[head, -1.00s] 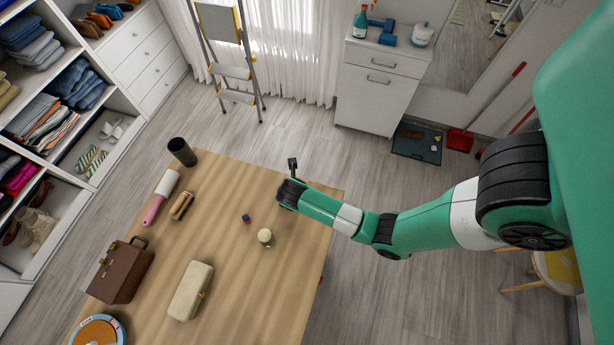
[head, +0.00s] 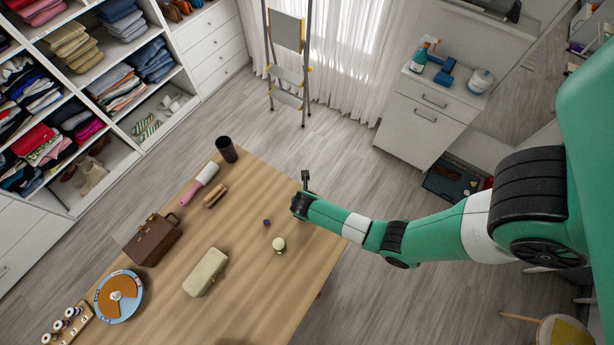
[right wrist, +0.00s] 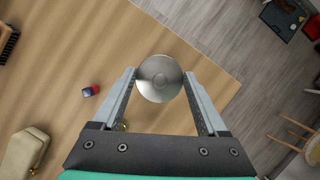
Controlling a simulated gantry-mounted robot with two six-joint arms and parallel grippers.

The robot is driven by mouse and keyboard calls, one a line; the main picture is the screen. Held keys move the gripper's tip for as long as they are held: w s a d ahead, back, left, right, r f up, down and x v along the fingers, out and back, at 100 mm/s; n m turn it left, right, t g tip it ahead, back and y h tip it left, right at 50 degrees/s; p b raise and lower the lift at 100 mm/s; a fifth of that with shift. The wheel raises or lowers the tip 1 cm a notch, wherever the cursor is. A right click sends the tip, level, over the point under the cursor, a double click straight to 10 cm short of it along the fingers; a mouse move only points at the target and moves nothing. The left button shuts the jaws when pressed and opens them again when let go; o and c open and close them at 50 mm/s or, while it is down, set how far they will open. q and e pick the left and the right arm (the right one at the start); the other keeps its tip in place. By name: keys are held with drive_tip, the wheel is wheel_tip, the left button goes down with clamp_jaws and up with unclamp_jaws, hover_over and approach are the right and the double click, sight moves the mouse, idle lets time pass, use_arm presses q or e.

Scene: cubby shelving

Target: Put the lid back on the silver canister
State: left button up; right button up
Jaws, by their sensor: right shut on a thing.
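In the head view my right gripper (head: 306,180) is at the table's far right edge, and the arm hides the silver piece. My left gripper is not in view.

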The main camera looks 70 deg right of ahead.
wheel_tip(320, 180, down, 3)
drive_tip(key=b, duration=0.3)
drive_tip(key=shift+f, duration=0.15)
drive_tip(key=shift+f+b, duration=0.4)
drive_tip(key=shift+f, duration=0.35)
drive_tip(key=shift+p, duration=0.55)
drive_tip(key=shift+f, duration=0.15)
idle(0.8)
idle(0.5)
idle(0.4)
drive_tip(key=o, duration=1.2)
drive_tip(key=shift+o, duration=0.2)
